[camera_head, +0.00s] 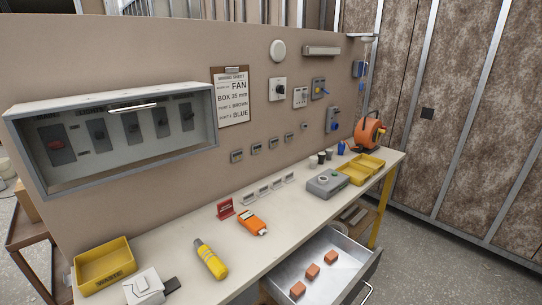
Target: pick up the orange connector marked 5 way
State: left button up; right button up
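Three small orange blocks lie in a row in an open metal drawer (338,283) under the workbench. The nearest block (297,290) is at the lower left, the middle block (313,271) is beyond it, and the farthest block (331,257) is at the upper right. They look like the orange connectors, but any marking on them is too small to read, so I cannot tell which is 5 way. The blocks are apart from each other. Neither of my grippers shows in the head view.
The bench top (190,237) carries a yellow waste bin (104,264), a yellow tool (210,258), an orange handheld device (252,222), a grey box (326,184) and yellow trays (361,170). The drawer sticks out past the bench front, with floor (440,262) clear at right.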

aim_at(330, 257)
jog(key=k+l+u, duration=0.1)
jog(key=l, duration=0.3)
jog(key=k+l, duration=0.15)
jog(key=l, duration=0.3)
jog(key=k+l+u, duration=0.15)
jog(key=l, duration=0.25)
jog(key=k+l+u, duration=0.1)
jog(key=l, duration=0.3)
jog(key=k, duration=0.05)
